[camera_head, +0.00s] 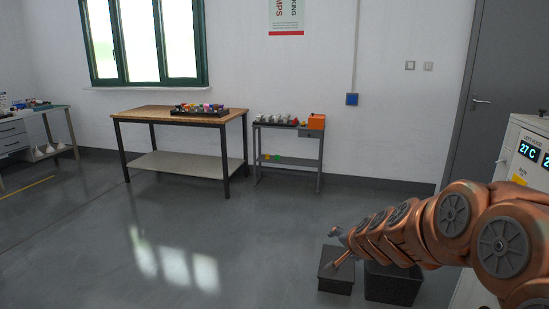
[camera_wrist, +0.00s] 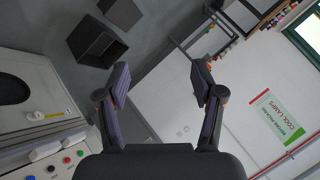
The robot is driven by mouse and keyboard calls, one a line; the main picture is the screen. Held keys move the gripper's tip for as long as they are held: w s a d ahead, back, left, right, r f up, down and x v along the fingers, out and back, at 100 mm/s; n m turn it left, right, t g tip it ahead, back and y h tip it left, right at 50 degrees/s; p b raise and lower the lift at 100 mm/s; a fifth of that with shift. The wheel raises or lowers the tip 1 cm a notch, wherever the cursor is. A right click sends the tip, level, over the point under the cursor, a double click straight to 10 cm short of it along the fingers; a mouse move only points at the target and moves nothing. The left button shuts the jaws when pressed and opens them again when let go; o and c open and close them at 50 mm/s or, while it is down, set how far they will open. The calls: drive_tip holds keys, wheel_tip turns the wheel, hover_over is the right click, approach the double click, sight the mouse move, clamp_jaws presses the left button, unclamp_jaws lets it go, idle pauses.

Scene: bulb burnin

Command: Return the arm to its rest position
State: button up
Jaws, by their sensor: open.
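My copper-coloured arm reaches in from the right edge of the head view, with my gripper (camera_head: 339,246) at its far end, in front of the dark bins as seen from here. In the wrist view my gripper (camera_wrist: 161,84) has its two dark fingers spread wide apart. Nothing is between the fingers, and only floor, wall and door lie behind them.
Two dark bins (camera_head: 335,279) (camera_head: 393,285) stand on the floor by my arm. A light cabinet with a display (camera_head: 529,152) is at the right. A wooden-topped table (camera_head: 140,113) and a small grey cart (camera_head: 321,137) stand by the wall. The middle floor is clear.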

drive_tip(key=s+a+f+n+g+y, duration=0.1)
drive_tip(key=s+a+f+n+g, duration=0.2)
drive_tip(key=s, duration=0.8)
drive_tip(key=s+a+n+g+y, duration=0.1)
drive_tip(key=s+a+n+g, duration=0.25)
drive_tip(key=s, duration=0.75)
drive_tip(key=s+d+f+n+g+h, duration=0.1)
drive_tip(key=s+d+g+h, duration=0.15)
drive_tip(key=s, duration=0.95)
drive_tip(key=s+d+n+g+h, duration=0.15)
drive_tip(key=s+d+g, duration=0.25)
drive_tip(key=s, duration=0.8)
wheel_tip(320, 180, up, 16)
drive_tip(key=w+t+p, duration=0.1)
drive_tip(key=p, duration=1.4)
drive_tip(key=shift+w+a+r+y, duration=0.2)
drive_tip(key=shift+w+a+y, duration=0.15)
drive_tip(key=shift+w+y, duration=0.05)
drive_tip(key=shift+c, duration=0.4)
